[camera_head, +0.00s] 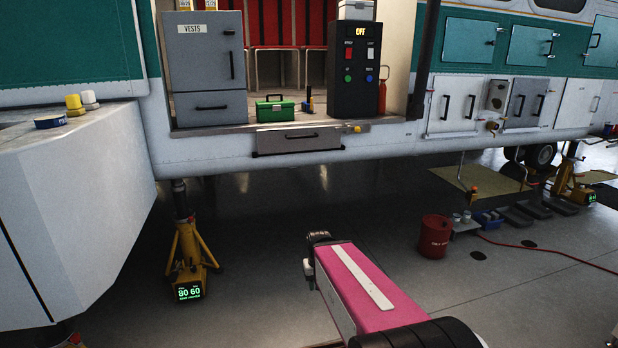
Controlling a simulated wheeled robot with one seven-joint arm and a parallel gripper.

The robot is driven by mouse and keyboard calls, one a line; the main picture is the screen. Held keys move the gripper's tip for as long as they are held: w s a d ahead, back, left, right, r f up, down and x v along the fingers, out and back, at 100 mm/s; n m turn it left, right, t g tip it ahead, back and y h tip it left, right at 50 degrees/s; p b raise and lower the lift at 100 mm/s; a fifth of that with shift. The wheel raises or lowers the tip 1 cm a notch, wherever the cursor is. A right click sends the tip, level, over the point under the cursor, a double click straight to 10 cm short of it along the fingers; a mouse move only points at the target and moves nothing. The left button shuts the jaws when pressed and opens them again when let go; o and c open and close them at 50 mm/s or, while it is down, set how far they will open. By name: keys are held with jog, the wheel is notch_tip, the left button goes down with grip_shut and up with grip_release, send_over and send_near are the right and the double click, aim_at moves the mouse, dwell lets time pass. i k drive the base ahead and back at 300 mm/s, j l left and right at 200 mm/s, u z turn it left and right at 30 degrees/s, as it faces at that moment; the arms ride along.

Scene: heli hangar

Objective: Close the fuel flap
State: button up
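I cannot tell for sure which panel is the fuel flap. On the helicopter's white lower side, a small grey square fitting with a dark round middle (497,95) sits between a white double-door panel (453,106) and a grey double-handled panel (524,103). Teal hatches (470,42) (528,46) sit above them, and another teal hatch (602,43) at the right edge looks tilted outward. My arm's pink link reaches up from the bottom, well below and left of these panels, touching nothing I can see. My gripper's fingers do not show.
A red drum (434,237) and yellow jacks (190,252) (568,185) stand on the floor. A red hose (550,256) lies at the right. The open bay holds a grey vests cabinet (204,65) and a black control box (355,68). Floor between arm and drum is clear.

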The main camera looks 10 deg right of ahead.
aim_at(496, 96)
jog(key=i+l+z, duration=0.15)
jog(key=i+z, duration=0.85)
jog(key=i+j+z, duration=0.2)
jog(key=i+z, duration=0.3)
jog(key=i+j+z, duration=0.1)
jog(key=i+z, duration=0.25)
jog(key=i, duration=0.1)
